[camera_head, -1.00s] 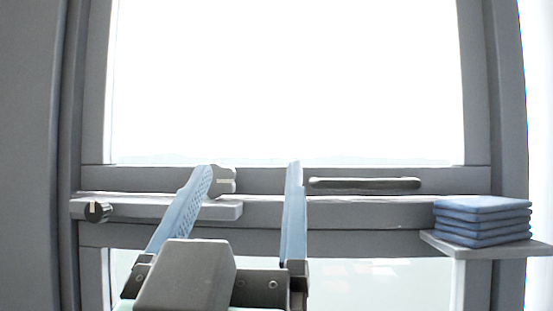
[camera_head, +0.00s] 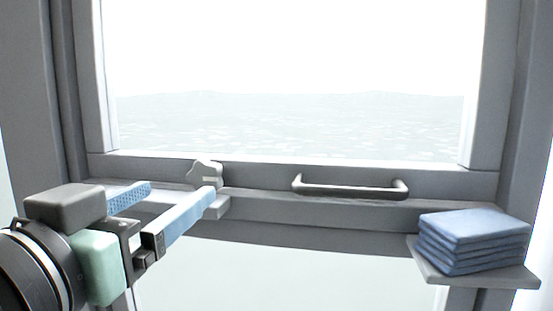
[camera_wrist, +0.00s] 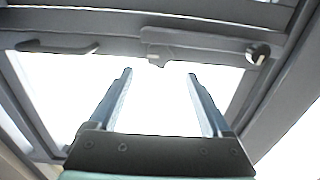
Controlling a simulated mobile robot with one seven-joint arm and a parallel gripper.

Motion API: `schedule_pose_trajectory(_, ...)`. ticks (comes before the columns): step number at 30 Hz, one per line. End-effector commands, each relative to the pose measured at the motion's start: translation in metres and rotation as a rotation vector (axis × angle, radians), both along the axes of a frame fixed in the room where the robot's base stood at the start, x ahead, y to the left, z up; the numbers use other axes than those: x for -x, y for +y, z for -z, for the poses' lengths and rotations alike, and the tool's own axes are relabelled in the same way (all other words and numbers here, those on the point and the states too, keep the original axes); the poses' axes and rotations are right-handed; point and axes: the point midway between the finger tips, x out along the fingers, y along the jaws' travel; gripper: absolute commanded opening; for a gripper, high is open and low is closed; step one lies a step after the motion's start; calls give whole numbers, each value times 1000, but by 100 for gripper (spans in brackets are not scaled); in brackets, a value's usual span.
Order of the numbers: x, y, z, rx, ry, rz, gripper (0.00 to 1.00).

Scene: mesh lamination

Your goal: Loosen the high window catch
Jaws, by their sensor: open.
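The window catch, a small light-grey lobed piece (camera_head: 206,172), sits on the window's middle rail, above the right end of a grey ledge (camera_head: 222,210). In the wrist view the catch (camera_wrist: 156,59) shows beyond the fingertips, roughly between them in line. My gripper (camera_head: 179,190) is open and empty, with two long blue fingers reaching toward the rail from the left. The right fingertip overlaps the catch's lower edge in the head view; I cannot tell whether they touch. The gripper also shows in the wrist view (camera_wrist: 160,74), its fingers wide apart.
A bar handle (camera_head: 350,188) is on the rail right of the catch. Folded blue cloths (camera_head: 472,240) lie stacked on a small shelf (camera_head: 470,276) at the right. A round dark knob (camera_wrist: 258,53) shows in the wrist view. Window glass spans above and below the rail.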

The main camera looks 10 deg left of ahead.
Motion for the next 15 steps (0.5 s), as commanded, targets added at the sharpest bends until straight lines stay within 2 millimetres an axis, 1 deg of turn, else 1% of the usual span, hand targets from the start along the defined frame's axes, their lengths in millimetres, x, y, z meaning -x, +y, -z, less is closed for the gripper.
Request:
schedule_pose_trajectory(1, -12, -1, -5, 4, 4, 3, 82)
schedule_pose_trajectory(6, -44, -2, -4, 1, 3, 1, 82)
schedule_pose_trajectory(10, -60, -2, -3, 1, 1, 0, 82)
schedule_pose_trajectory(15, -70, -2, -1, -1, -1, -1, 82)
